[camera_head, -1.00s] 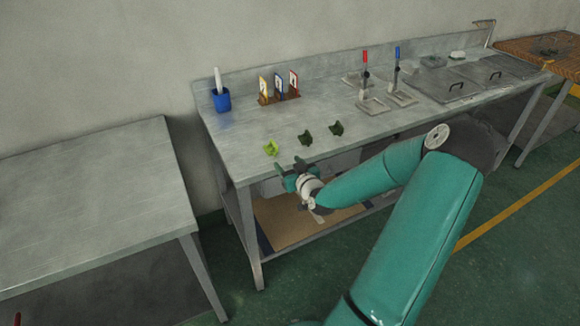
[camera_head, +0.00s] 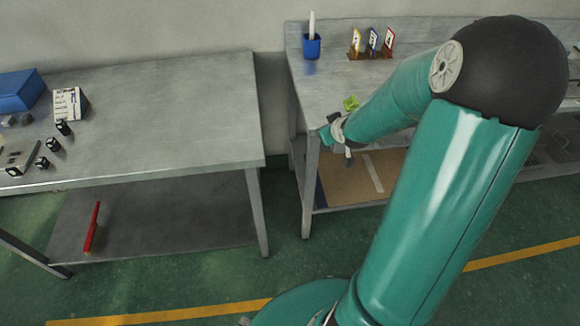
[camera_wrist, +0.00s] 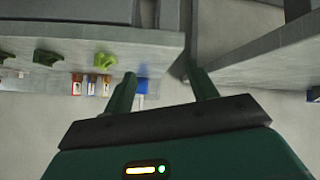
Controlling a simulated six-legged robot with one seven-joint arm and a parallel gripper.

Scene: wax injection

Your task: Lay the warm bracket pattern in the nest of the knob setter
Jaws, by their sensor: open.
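A bright green bracket-like pattern (camera_head: 351,103) lies near the front left of the steel bench, just beyond my gripper. It also shows in the wrist view (camera_wrist: 104,60). Two dark green pieces, one of them here (camera_wrist: 47,57), lie in a row with it; my arm hides them in the head view. Which piece is the warm one, I cannot tell. My gripper (camera_wrist: 163,82) is open and empty; in the head view (camera_head: 330,132) it is at the bench's front left corner. The knob setter is not identifiable; my arm covers much of the bench.
The steel bench (camera_head: 330,88) carries a blue cup (camera_head: 311,46) and a card rack (camera_head: 371,53). Across a gap, the left table (camera_head: 180,110) holds a blue box (camera_head: 20,92), a white card (camera_head: 70,103) and small black blocks. A red object (camera_head: 92,228) is on its lower shelf.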

